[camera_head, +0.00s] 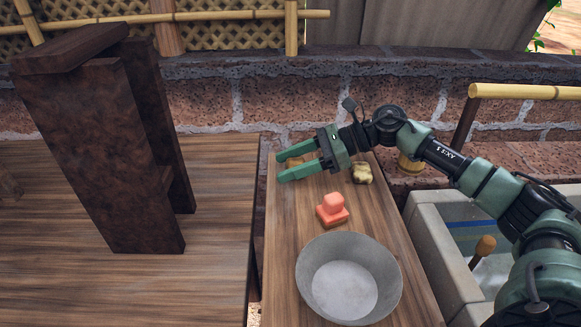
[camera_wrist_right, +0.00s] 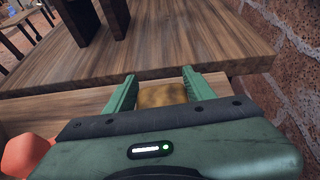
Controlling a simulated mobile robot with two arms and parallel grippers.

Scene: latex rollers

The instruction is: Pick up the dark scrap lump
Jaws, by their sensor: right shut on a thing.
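My right gripper (camera_head: 281,168) reaches in from the right over the far end of the narrow wooden bench. It is shut on an amber-brown lump (camera_head: 296,162), mostly hidden by the fingers in the head view. In the right wrist view the lump (camera_wrist_right: 162,95) shows between the two green fingers (camera_wrist_right: 158,76). A second lump, mottled yellow and dark (camera_head: 362,173), rests on the bench just right of the gripper's wrist. I cannot tell for sure which is the dark scrap lump. My left gripper is not in view.
A coral-red block (camera_head: 332,208) and a grey metal bowl (camera_head: 349,245) sit nearer on the bench (camera_head: 283,225). A dark upright stand (camera_head: 110,150) is on the wider table at left. A brick wall (camera_head: 220,100) runs behind; a stone trough (camera_head: 440,245) stands at right.

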